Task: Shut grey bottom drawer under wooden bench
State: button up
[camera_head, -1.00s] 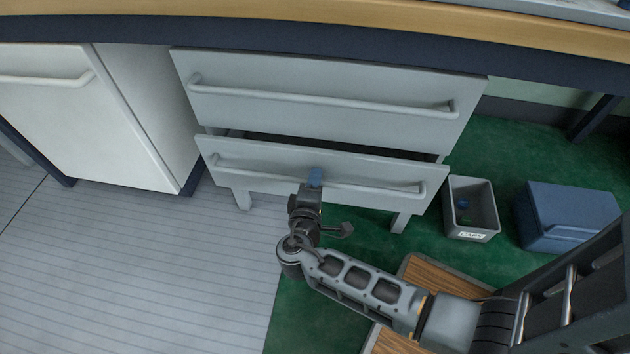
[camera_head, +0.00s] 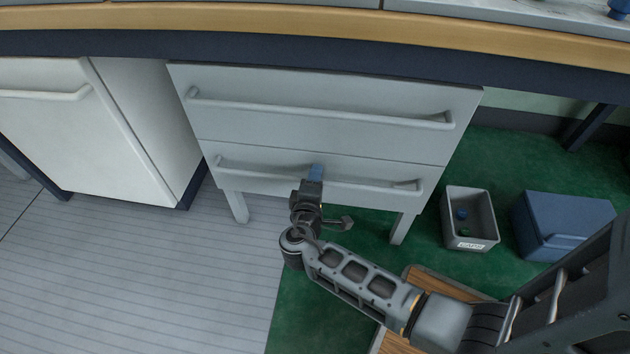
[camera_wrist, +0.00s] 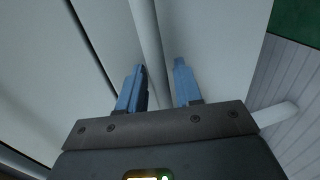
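The grey bottom drawer (camera_head: 270,177) sits under the wooden bench, below the grey top drawer (camera_head: 320,112). Its front looks flush with the top drawer's front, with only a thin seam between them. Its bar handle (camera_head: 370,187) runs across the front. My gripper (camera_head: 316,173) is at the middle of this handle. In the wrist view, my gripper's blue fingers (camera_wrist: 159,82) stand apart on either side of the handle bar (camera_wrist: 147,45). A gap shows beside the right finger, so the gripper is open. Whether the left finger touches the bar I cannot tell.
A white cabinet (camera_head: 50,135) stands to the left. A grey bin (camera_head: 484,212) with small items and a blue box (camera_head: 562,226) are on the green floor to the right. The wooden bench edge (camera_head: 300,22) runs above the drawers.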

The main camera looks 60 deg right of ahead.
jog(key=shift+o, duration=0.2)
jog(key=shift+a, duration=0.1)
jog(key=p+v, duration=0.2)
jog(key=v, duration=0.5)
jog(key=shift+s+a, duration=0.15)
jog(key=shift+a, duration=0.15)
